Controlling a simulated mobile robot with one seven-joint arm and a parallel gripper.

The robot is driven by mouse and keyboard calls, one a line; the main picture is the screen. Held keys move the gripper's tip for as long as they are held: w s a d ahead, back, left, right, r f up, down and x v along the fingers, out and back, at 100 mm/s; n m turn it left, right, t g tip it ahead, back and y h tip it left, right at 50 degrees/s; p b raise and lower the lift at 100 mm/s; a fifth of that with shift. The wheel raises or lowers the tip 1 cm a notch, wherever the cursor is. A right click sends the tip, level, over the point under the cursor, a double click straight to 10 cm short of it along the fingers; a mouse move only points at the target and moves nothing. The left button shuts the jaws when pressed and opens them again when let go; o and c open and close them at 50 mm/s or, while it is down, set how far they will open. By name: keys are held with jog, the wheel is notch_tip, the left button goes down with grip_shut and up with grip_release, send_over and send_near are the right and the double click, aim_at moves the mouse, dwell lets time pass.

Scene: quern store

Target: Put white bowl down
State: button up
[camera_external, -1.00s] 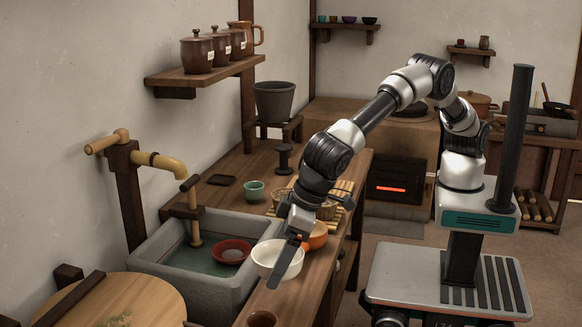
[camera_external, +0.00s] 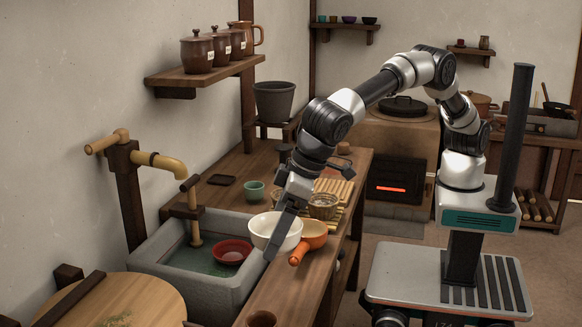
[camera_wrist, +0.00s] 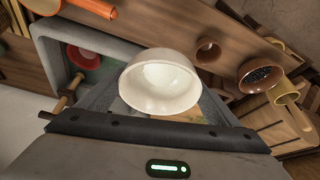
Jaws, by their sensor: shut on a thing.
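The white bowl (camera_external: 264,229) is upright at the right edge of the sink, beside the counter. My gripper (camera_external: 271,252) is shut on it, with a dark finger crossing the bowl's near right side. In the wrist view the white bowl (camera_wrist: 160,82) fills the middle, just past the dark edge of my gripper (camera_wrist: 160,128), and looks empty. The bowl's underside is hidden, so I cannot tell whether it touches the counter or hangs above it.
An orange pan (camera_external: 314,234) with a handle sits close right of the bowl. The stone sink (camera_external: 216,284) holds a red bowl (camera_external: 231,252). A green cup (camera_external: 254,191) stands behind, a brown cup (camera_external: 261,319) in front. The counter (camera_external: 290,290) between is bare.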

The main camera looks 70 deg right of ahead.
jog(key=w+d+f+m+h, duration=0.1)
jog(key=w+d+m, duration=0.2)
jog(key=w+d, duration=0.55)
jog(key=w+d+m+h, duration=0.1)
jog(key=w+d+m, duration=0.1)
jog(key=w+d, duration=0.65)
jog(key=w+d+m+g+h, duration=0.15)
jog(key=d+m, duration=0.25)
jog(key=d, duration=1.4)
jog(key=w+d+m+h, duration=0.1)
jog(key=w+d+m, duration=0.2)
jog(key=d, duration=1.5)
jog(key=s+d+m+g, duration=0.1)
jog(key=s+d+m, duration=0.25)
jog(key=d, duration=0.75)
jog(key=s+d+m+g+h, duration=0.15)
jog(key=s+d, duration=0.25)
jog(key=d, duration=0.7)
jog(key=s+d+m, duration=0.4)
jog(key=d, duration=0.7)
jog(key=f+b, duration=0.1)
jog(key=f, duration=0.3)
jog(key=f+b, duration=0.1)
jog(key=f, duration=0.4)
jog(key=f+b, duration=0.1)
jog(key=f, duration=0.4)
jog(key=shift+s, duration=0.25)
jog(key=shift+f, duration=0.15)
